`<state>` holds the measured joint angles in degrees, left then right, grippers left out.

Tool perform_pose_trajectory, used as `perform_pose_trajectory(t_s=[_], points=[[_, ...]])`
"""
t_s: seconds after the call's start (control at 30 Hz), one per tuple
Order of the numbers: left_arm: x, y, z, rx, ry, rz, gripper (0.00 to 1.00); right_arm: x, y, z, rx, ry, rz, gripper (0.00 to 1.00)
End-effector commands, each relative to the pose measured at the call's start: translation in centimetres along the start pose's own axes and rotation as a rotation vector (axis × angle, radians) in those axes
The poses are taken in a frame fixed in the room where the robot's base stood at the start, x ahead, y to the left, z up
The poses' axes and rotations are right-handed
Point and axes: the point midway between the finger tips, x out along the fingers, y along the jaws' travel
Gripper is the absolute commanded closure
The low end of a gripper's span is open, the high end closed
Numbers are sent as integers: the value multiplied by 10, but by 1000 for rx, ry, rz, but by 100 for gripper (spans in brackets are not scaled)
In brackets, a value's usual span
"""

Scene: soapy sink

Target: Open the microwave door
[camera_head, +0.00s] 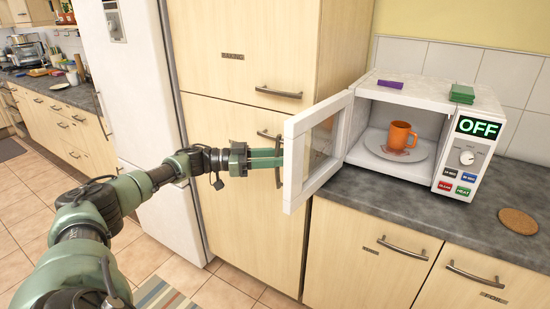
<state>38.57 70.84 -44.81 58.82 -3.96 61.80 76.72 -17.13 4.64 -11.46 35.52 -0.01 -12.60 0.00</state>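The white microwave (482,131) stands on the dark countertop at the right. Its door (297,168) is swung wide open to the left, and the inside shows. My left gripper (270,158) is at the left of the door, close to its free edge, with green fingers pointing right. The fingertips end at or behind the door's edge; I cannot tell if they touch it. Whether the fingers are open or shut is unclear. An orange mug (402,137) stands on the round plate (373,144) inside. My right gripper is out of view.
A purple block (390,84) and green blocks (461,94) lie on top of the microwave. A cork coaster (518,221) lies on the countertop (400,205). Tall cabinets (240,85) with handles stand behind my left gripper. A fridge (125,85) is farther left.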

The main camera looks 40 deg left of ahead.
Motion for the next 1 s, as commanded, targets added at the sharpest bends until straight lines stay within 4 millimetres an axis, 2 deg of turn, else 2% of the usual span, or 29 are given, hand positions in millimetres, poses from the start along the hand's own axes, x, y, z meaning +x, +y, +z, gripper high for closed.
perform_pose_trajectory(t_s=[0.27,0.37,0.7,0.83,1.0], points=[[-3,0,2,-1,-4,-1,64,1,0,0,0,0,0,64],[-14,-1,5,-1,-7,-3,64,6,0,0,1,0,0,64],[-68,-1,4,-1,-5,-3,64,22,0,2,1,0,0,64],[-77,0,2,0,-3,-1,64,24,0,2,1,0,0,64],[-78,0,1,0,-2,0,64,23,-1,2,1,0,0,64]])
